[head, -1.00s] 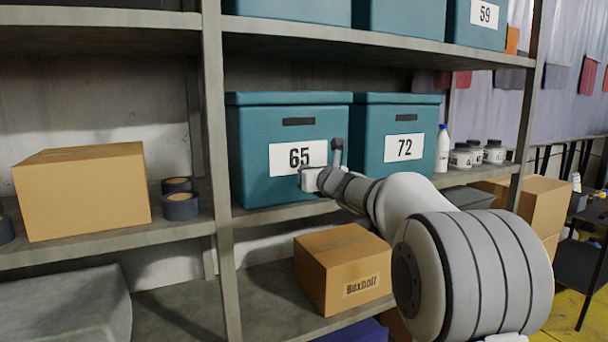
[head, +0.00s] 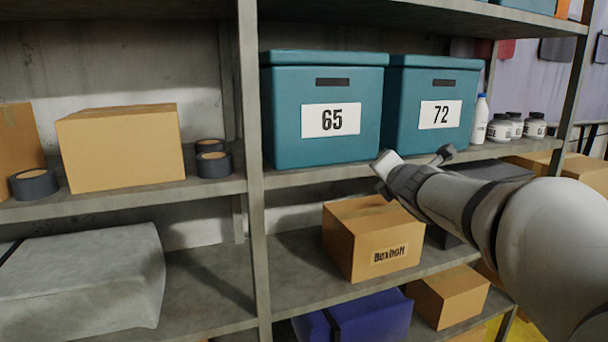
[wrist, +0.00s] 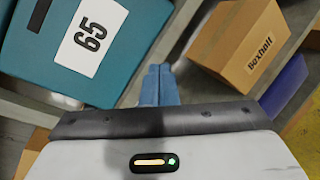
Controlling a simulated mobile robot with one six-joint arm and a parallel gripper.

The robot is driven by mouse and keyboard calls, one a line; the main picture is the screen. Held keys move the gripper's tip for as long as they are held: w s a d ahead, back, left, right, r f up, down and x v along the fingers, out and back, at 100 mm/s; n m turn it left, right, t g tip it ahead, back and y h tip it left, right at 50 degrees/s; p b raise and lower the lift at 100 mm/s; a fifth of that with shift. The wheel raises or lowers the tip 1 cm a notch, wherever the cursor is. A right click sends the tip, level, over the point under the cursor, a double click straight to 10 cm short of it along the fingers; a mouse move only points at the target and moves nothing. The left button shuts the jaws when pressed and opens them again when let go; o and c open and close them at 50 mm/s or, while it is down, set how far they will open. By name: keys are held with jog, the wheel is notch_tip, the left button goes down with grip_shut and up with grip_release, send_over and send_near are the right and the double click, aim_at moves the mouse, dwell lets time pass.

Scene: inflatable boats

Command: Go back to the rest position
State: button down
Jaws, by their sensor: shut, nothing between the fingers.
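My gripper (wrist: 160,85) shows in the wrist view as two blue fingers pressed together, with nothing between them. In the head view my arm reaches in from the right, its end in front of the shelf edge below the teal boxes, and the fingers are hard to make out. Teal box 65 (head: 285,115) stands on the middle shelf above and left of my arm's end. It also shows in the wrist view (wrist: 130,60), at the upper left. Teal box 72 (head: 400,105) stands right beside it.
A cardboard box (head: 350,265) sits on the lower shelf under my arm; another cardboard box (head: 120,150) and tape rolls (head: 214,164) are at left. A white bottle (head: 480,120) and jars (head: 516,126) stand at right. A shelf post (head: 252,220) rises left of box 65.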

jog(key=s+f+m+g+h, duration=0.2)
jog(key=s+f+m+g, duration=0.5)
jog(key=s+f+m, duration=0.9)
jog(key=s+a+f+m+g+y, duration=0.1)
jog(key=s+a+f+m+g, duration=0.1)
jog(key=s, duration=0.5)
jog(key=s+a+f+m+g+y, duration=0.1)
jog(key=s+a+f+m+g, duration=0.1)
jog(key=s+f+m+g, duration=0.2)
jog(key=s+f+m, duration=0.3)
jog(key=m, duration=0.1)
jog(key=shift+s+a+m, duration=0.15)
jog(key=shift+a+m, duration=0.15)
jog(key=shift+f, duration=0.1)
